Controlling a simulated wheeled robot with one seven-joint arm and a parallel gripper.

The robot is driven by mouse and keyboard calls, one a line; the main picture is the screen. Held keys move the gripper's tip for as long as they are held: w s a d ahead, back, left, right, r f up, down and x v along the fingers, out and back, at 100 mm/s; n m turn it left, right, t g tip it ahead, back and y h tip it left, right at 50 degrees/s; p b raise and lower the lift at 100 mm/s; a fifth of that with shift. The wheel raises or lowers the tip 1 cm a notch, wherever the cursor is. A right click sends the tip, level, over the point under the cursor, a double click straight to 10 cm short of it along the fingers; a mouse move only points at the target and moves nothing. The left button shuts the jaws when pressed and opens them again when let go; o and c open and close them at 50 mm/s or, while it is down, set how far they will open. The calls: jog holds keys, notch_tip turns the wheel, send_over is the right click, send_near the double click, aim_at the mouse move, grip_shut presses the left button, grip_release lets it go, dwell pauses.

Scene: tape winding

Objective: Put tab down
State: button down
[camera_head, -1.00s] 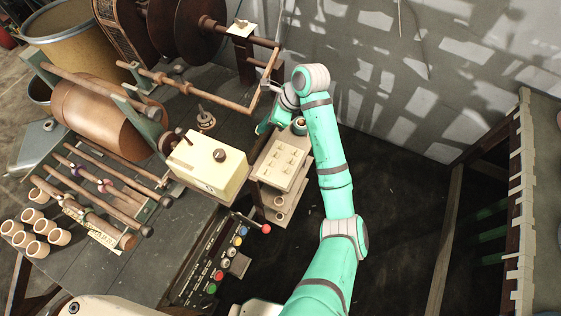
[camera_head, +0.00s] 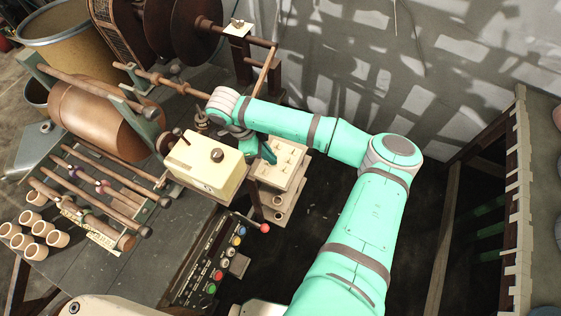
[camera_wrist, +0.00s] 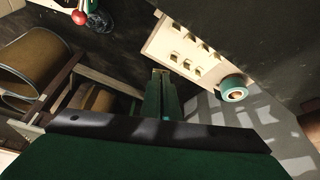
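A cream board (camera_head: 292,178) with several small raised tabs (camera_wrist: 194,58) stands at the right of the machine. It fills the upper middle of the wrist view (camera_wrist: 157,40). A small pale patch shows at the tips. I cannot tell whether it is a tab between them.
A cream box (camera_head: 208,165) stands close left of the board. A roll of green tape (camera_wrist: 233,90) sits at the board's end. A small white plate (camera_head: 238,28) is on a post behind. A button panel (camera_head: 215,262) with a red-knobbed lever (camera_head: 264,228) lies in front.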

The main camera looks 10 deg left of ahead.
jog(key=shift+s+d+f, duration=0.15)
jog(key=shift+d, duration=0.2)
jog(key=shift+s+d+f, duration=0.1)
jog(key=shift+d, duration=0.25)
send_near(281, 179)
jog(key=x, duration=0.5)
jog(key=shift+f, duration=0.25)
jog(key=c, duration=2.1)
grip_release()
jog(key=shift+o, duration=0.3)
jog(key=v, duration=0.7)
jog(key=shift+a+r, duration=0.15)
jog(key=shift+r, duration=0.1)
